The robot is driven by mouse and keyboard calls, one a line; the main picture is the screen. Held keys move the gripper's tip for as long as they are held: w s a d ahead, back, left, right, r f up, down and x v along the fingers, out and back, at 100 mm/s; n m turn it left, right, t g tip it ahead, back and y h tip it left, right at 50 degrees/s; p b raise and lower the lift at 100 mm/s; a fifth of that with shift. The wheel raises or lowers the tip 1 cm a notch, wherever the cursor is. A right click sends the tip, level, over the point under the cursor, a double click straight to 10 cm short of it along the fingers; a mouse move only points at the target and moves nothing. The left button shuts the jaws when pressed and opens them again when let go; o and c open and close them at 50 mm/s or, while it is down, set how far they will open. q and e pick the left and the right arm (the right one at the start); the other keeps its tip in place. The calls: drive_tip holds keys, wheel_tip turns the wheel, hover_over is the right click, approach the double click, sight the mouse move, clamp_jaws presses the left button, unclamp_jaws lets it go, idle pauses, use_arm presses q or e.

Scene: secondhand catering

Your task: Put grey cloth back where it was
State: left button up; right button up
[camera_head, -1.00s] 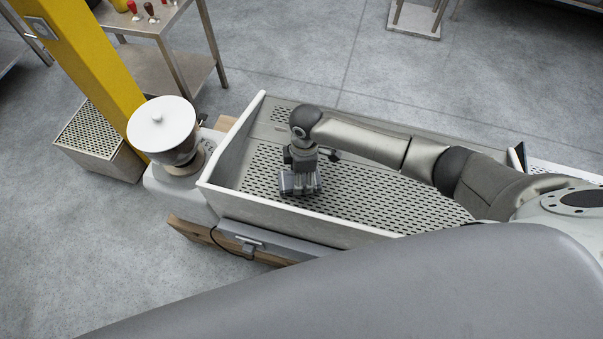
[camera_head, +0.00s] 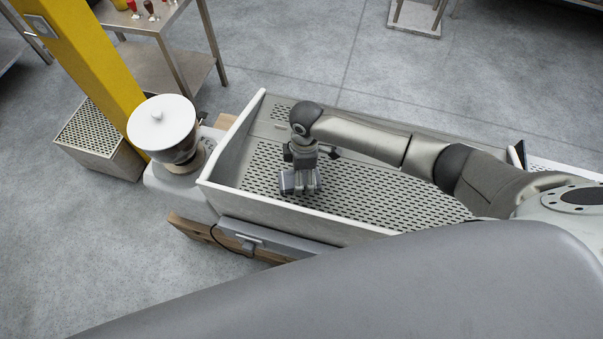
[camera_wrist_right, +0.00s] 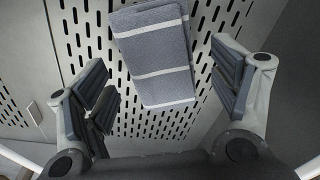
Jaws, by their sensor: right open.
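The grey cloth (camera_wrist_right: 160,62) is folded, with thin white stripes. In the right wrist view it lies on the perforated metal floor (camera_wrist_right: 135,122) of a white-rimmed basin, between the spread fingers. My right gripper (camera_head: 301,184) is open and points down inside the basin, toward its left end. No finger visibly touches the cloth in the wrist view. In the head view I cannot make out the cloth, as the gripper covers that area. My left gripper is not in view.
The basin's white rim (camera_head: 229,142) surrounds the right gripper. A white-lidded machine (camera_head: 162,128) stands just left of the basin. A yellow post (camera_head: 85,62) and a metal table (camera_head: 160,70) are farther left. The perforated floor right of the gripper (camera_head: 400,200) is clear.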

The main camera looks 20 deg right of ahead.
sight(304, 175)
wheel_tip(304, 175, up, 11)
drive_tip(key=b, duration=0.1)
drive_tip(key=shift+w+d+b, duration=0.2)
drive_tip(key=shift+d+b, duration=0.1)
drive_tip(key=shift+d, duration=0.05)
idle(0.3)
